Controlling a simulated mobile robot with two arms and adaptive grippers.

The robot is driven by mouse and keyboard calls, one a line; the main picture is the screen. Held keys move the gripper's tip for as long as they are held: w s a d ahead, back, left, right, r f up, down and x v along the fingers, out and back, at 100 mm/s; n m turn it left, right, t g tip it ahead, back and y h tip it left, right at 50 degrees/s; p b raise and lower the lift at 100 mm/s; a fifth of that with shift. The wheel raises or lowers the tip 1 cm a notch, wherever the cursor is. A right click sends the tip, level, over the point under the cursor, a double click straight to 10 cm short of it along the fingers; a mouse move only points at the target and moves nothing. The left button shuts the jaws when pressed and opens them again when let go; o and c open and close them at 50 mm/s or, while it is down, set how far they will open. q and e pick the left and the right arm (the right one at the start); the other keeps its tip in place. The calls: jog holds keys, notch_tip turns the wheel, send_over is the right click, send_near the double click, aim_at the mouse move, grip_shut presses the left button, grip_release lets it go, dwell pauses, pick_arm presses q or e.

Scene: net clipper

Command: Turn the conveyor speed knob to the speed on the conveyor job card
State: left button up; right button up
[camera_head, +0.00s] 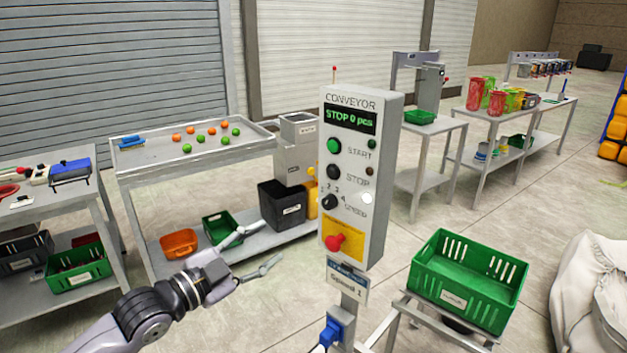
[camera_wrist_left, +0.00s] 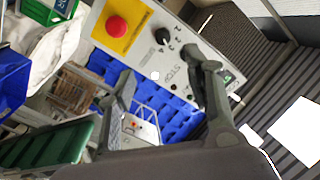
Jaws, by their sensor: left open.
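The conveyor control box (camera_head: 383,165) stands on a post, its display (camera_head: 350,119) reading "STOP 0 pcs". Its black speed knob (camera_head: 329,202) has numbers around it, above a red emergency button (camera_head: 334,242) on yellow. I cannot tell the knob's setting. The job card (camera_head: 346,281) hangs below the box; its larger line seems to read "Speed 1". My left gripper (camera_head: 268,243) is open and empty, left of the box. The left wrist view shows the knob (camera_wrist_left: 163,36) beyond and between the spread fingers (camera_wrist_left: 165,70), apart from them. My right gripper is out of view.
A green crate (camera_head: 468,280) sits on a stand right of the post. A table (camera_head: 190,160) with orange and green balls stands behind my left arm. A dark bin (camera_head: 283,205) is behind the box. A white sack (camera_head: 590,295) is at the right edge.

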pick_arm(q)
jog(key=r, duration=0.1)
jog(key=p, duration=0.4)
send_near(325, 205)
jog(key=x, duration=0.9)
jog(key=shift+d, duration=0.15)
jog(key=shift+c, duration=0.2)
grip_shut()
